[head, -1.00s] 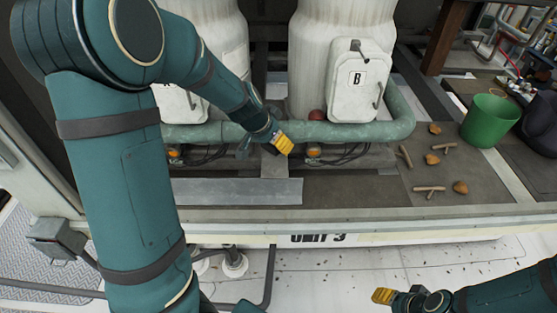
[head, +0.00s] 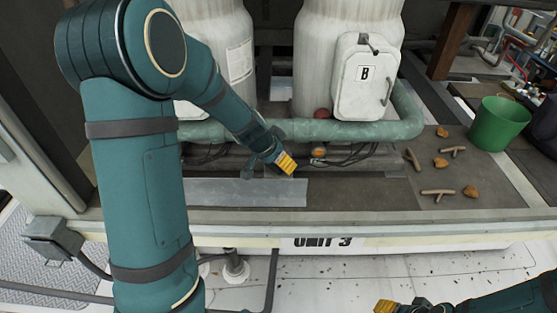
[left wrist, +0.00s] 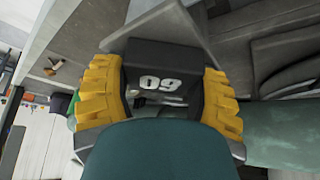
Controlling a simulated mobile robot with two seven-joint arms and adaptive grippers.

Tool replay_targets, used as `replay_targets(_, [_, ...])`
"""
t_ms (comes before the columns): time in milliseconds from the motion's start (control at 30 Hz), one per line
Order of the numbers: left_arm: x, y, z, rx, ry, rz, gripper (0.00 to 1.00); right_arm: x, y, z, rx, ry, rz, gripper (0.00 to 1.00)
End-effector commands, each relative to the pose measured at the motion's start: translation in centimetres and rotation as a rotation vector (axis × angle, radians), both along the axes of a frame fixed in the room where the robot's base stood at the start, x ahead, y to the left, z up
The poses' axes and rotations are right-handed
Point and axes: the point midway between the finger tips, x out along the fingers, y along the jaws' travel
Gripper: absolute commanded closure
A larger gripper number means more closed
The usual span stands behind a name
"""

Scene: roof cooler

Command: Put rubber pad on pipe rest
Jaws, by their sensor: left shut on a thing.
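My left gripper (head: 287,163) is in front of the green pipe (head: 310,130), over the deck. In the left wrist view its yellow fingers (left wrist: 160,90) stand apart, with a black part marked with white digits between them. A dark grey flat piece (left wrist: 155,45) shows at the fingertips; I take it as the rubber pad, held in the jaws, partly hidden by the gripper. I cannot clearly make out the pipe rest beneath the pipe. My right gripper (head: 386,306) is at the bottom edge of the head view, partly cut off, away from the deck; its jaws are unclear.
White tanks rise behind the pipe; one has a hatch marked B (head: 364,75). A grey metal sheet (head: 245,193) lies on the deck. A green bucket (head: 498,124) and several brown pieces (head: 436,193) are at right. Dark cables lie under the pipe.

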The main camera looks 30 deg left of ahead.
Motion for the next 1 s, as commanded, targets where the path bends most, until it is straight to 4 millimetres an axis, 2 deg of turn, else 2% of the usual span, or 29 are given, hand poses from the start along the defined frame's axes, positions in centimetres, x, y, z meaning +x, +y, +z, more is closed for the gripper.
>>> replay_targets(33, [0.0,0.0,-0.1,0.000,0.000,0.001,0.28,0.0,0.0,-0.2,0.000,0.000,0.000,0.53])
replay_targets(100, [0.0,0.0,-0.1,0.000,0.000,0.001,0.05,0.0,0.0,-0.1,0.000,0.000,0.000,0.53])
replay_targets(533, [0.0,0.0,0.5,0.000,0.000,0.000,0.05,0.0,0.0,0.5,0.000,0.000,0.000,0.53])
replay_targets(667, [-0.9,0.2,2.4,-0.001,-0.003,0.000,0.05,0.0,-0.1,1.5,0.002,0.000,0.000,0.53])
replay_targets(1000, [-4.3,0.9,8.6,-0.001,-0.003,-0.001,0.05,-0.1,-0.2,5.5,0.007,0.000,0.003,0.53])
